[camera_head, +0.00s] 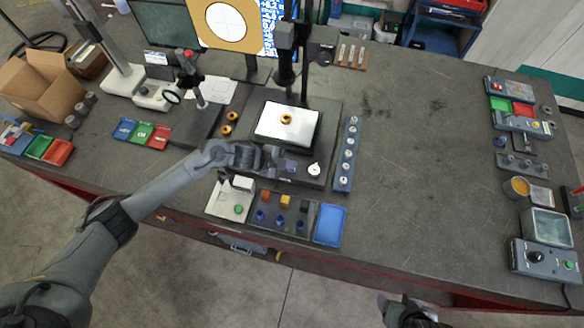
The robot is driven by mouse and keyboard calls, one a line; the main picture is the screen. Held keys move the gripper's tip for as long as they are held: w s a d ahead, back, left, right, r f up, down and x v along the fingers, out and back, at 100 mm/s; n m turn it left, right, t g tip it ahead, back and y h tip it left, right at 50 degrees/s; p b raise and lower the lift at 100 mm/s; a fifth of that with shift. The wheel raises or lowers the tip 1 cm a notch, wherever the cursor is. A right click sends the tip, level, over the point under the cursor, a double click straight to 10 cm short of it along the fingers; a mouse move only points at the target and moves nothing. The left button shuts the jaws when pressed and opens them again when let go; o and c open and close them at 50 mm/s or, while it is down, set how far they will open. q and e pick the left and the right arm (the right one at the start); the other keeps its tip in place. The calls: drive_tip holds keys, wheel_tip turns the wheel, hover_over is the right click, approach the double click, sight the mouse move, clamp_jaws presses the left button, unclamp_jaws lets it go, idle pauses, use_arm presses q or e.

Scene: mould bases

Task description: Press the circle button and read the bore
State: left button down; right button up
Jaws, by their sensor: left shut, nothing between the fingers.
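A brass ring (286,119) with a dark bore sits on the bright white stage (270,130) of the measuring stand. The screen (226,22) behind shows a white disc with a thin circle outline and a crosshair on tan, with a blue and white panel at its right. My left gripper (276,161) is shut and empty, low over the front of the stand's base, beside a small bluish patch (291,166). The gripper hides part of the base there, and I cannot make out a circle button. My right gripper (409,308) shows only partly at the bottom edge.
A white dial (314,170) sits right of the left gripper. A blue rack (346,155) of several round parts stands farther right. In front lie a parts tray (270,232) and a blue tray (330,225). The table's middle right is clear.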

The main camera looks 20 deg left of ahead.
sight(290, 171)
use_arm(q)
drive_tip(key=shift+r+p, duration=2)
drive_tip(key=shift+r, duration=0.4)
drive_tip(key=s+d+r+n+t+y+p, duration=0.1)
drive_tip(key=s+d+r+n+t+y, duration=0.15)
drive_tip(key=s+d+n, duration=0.4)
drive_tip(key=s+a+r+n+g+y+p, duration=0.1)
drive_tip(key=s+a+n, duration=0.4)
drive_tip(key=s, duration=0.6)
drive_tip(key=s+a+r+n+g+y, duration=0.3)
drive_tip(key=s+a+r+n+g, duration=0.1)
drive_tip(key=s, duration=0.7)
wheel_tip(290, 171, up, 2)
drive_tip(key=shift+s+a+r+n+p, duration=0.1)
drive_tip(key=shift+s+a+n+p, duration=0.3)
drive_tip(key=shift+a, duration=0.55)
drive_tip(key=shift+w, duration=0.1)
